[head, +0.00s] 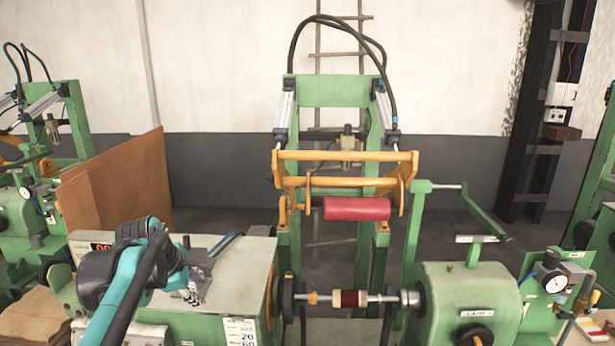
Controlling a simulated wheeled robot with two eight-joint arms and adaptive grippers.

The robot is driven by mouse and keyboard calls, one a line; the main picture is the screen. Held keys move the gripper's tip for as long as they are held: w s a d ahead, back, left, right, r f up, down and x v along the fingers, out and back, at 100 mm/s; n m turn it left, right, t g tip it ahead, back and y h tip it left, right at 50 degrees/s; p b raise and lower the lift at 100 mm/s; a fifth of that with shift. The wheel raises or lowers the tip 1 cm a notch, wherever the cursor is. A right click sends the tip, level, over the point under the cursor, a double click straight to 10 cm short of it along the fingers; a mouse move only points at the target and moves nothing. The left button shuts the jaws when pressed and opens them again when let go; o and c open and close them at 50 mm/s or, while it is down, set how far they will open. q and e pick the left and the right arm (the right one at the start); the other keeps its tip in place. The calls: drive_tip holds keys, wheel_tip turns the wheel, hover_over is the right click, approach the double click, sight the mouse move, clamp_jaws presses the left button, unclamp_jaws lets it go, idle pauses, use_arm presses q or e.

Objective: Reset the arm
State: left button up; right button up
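My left arm (128,284), teal and black, comes in from the bottom left and is bent over the left housing of the green winding machine (232,322). My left gripper (194,289) is just above or beside the housing's pale top. It is small and partly hidden by the arm, so I cannot tell whether its fingers are open or shut, or whether they touch the top. My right arm and gripper are not in view.
A shaft with a dark red coil (349,299) spans the machine's two housings. A red roller (356,209) hangs under an orange frame (345,156) behind it. The right housing (465,290) and a brown panel (121,185) flank the middle.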

use_arm(q)
drive_tip(key=s+d+f+m+b, duration=0.2)
drive_tip(key=s+f+m+b, duration=0.2)
drive_tip(key=s+f+m, duration=0.3)
drive_tip(key=s+d+f+m+b, duration=0.3)
drive_tip(key=s+f+m+b, duration=0.2)
drive_tip(key=f, duration=0.8)
drive_tip(key=s+d+f+m+t+b, duration=0.1)
drive_tip(key=s+d+f+m+b, duration=0.2)
drive_tip(key=s+f+m, duration=0.5)
wheel_tip(320, 180, down, 3)
drive_tip(key=s+b, duration=0.1)
drive_tip(key=s, duration=0.2)
drive_tip(key=shift+d+r+m+y+b, duration=0.15)
drive_tip(key=shift+d+m+y+b, duration=0.1)
drive_tip(key=shift+m+y+b, duration=0.15)
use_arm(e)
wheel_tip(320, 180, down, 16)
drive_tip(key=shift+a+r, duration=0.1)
